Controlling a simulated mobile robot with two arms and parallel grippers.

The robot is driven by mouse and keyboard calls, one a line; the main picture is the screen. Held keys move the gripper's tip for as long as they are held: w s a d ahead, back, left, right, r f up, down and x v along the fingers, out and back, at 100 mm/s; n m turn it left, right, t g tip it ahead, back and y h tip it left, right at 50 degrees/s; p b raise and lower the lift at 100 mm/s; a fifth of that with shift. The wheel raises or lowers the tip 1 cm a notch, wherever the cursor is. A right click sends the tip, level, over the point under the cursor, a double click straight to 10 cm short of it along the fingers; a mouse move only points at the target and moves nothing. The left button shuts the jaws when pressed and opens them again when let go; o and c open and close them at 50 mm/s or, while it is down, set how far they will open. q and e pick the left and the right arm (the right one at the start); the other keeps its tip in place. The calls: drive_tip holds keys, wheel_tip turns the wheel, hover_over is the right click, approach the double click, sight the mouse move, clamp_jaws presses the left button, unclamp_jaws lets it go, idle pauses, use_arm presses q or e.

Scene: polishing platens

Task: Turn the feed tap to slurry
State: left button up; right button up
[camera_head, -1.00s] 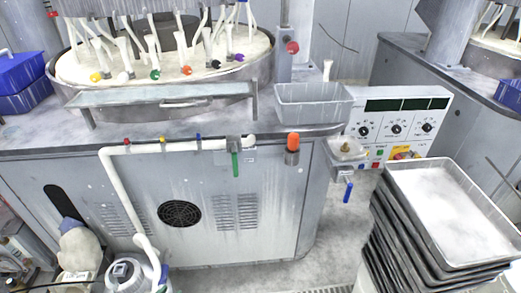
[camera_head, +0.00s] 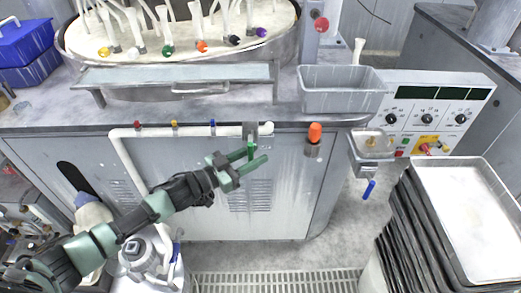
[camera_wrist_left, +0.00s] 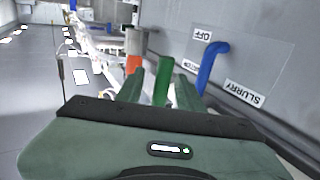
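The feed tap's green handle (camera_head: 251,147) hangs at the end of the white pipe on the cabinet front. In the left wrist view the green handle (camera_wrist_left: 163,80) shows between my two fingers, with a gap visible at least on its left. My left gripper (camera_head: 252,157) is open at the handle, its fingers pointing right in the head view; contact cannot be told. A label reading SLURRY (camera_wrist_left: 244,93) and one reading OFF (camera_wrist_left: 203,34) are on the panel in the wrist view, beside a blue bar (camera_wrist_left: 210,65). A third label is partly hidden. My right gripper is not in view.
An orange-topped item (camera_head: 315,133) sits in a holder right of the tap. A small basin with a blue-handled valve (camera_head: 369,189) is further right. Stacked trays (camera_head: 470,215) stand at the right. Red, yellow and blue knobs line the pipe (camera_head: 190,132).

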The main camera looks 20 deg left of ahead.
use_arm(q)
drive_tip(key=shift+x, duration=1.05)
drive_tip(key=shift+a, duration=0.1)
clamp_jaws()
idle(0.6)
